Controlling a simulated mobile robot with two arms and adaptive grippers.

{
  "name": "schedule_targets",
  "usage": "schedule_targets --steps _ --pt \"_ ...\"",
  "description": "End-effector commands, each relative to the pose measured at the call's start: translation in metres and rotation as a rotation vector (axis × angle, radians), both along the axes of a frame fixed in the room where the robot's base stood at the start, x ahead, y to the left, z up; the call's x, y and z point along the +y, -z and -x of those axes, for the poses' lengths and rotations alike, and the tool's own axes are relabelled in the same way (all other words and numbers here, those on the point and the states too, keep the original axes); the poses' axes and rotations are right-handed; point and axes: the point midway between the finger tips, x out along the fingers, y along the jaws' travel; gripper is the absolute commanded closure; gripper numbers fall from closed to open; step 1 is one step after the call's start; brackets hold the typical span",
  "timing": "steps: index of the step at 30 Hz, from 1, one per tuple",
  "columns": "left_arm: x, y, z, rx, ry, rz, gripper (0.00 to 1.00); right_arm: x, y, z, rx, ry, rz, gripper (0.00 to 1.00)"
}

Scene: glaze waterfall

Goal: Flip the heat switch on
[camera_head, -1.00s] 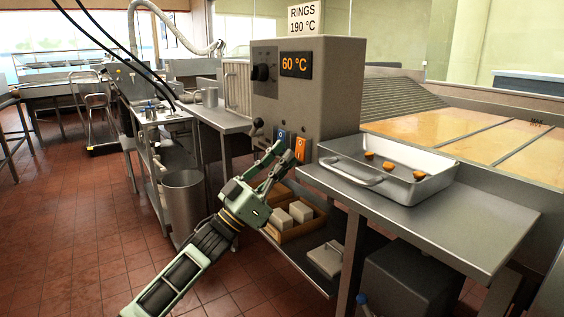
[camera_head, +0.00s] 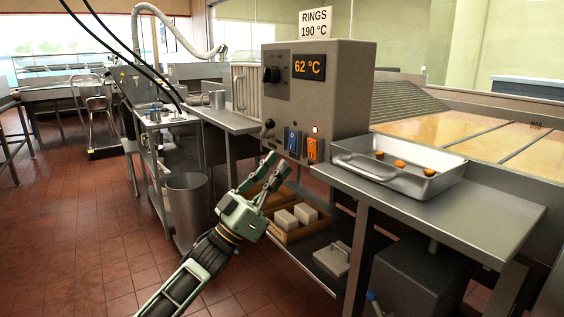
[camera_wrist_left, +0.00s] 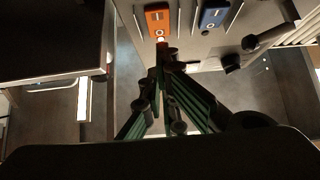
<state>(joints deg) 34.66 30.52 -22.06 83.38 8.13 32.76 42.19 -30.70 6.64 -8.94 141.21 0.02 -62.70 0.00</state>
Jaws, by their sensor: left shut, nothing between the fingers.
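The grey control box (camera_head: 345,95) reads 62 °C on its orange display (camera_head: 309,67). Low on its front are an orange switch (camera_head: 314,149) and a blue switch (camera_head: 292,141). A small lamp (camera_head: 315,129) glows above the orange switch. My left gripper (camera_head: 278,165) is shut and empty, below and left of the switches, apart from them. In the left wrist view, the orange switch (camera_wrist_left: 158,20) lies just beyond the shut fingertips (camera_wrist_left: 165,55), with the blue switch (camera_wrist_left: 213,14) to its right. My right gripper is not in view.
A metal tray (camera_head: 440,184) with several brown pieces stands on the steel table (camera_head: 480,226). A wooden crate (camera_head: 290,238) with pale blocks sits on the shelf below.

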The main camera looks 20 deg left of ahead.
Motion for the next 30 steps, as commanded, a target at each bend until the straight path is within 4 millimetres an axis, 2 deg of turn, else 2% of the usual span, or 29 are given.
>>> schedule_targets --steps 1,6,12,18,30 --pt "0.005 0.012 0.005 0.008 -0.002 -0.001 1.0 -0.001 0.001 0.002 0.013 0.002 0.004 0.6" --pt "0.017 0.04 0.022 0.006 -0.001 -0.002 1.0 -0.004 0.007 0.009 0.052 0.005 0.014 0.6" --pt "0.028 0.062 0.036 0.004 0.0 -0.001 1.0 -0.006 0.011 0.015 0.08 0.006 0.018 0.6" --pt "0.032 0.069 0.041 0.002 0.0 -0.001 1.0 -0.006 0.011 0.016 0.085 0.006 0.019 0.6" --pt "0.032 0.069 0.041 0.002 0.0 -0.001 1.0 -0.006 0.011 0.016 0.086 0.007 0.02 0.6"
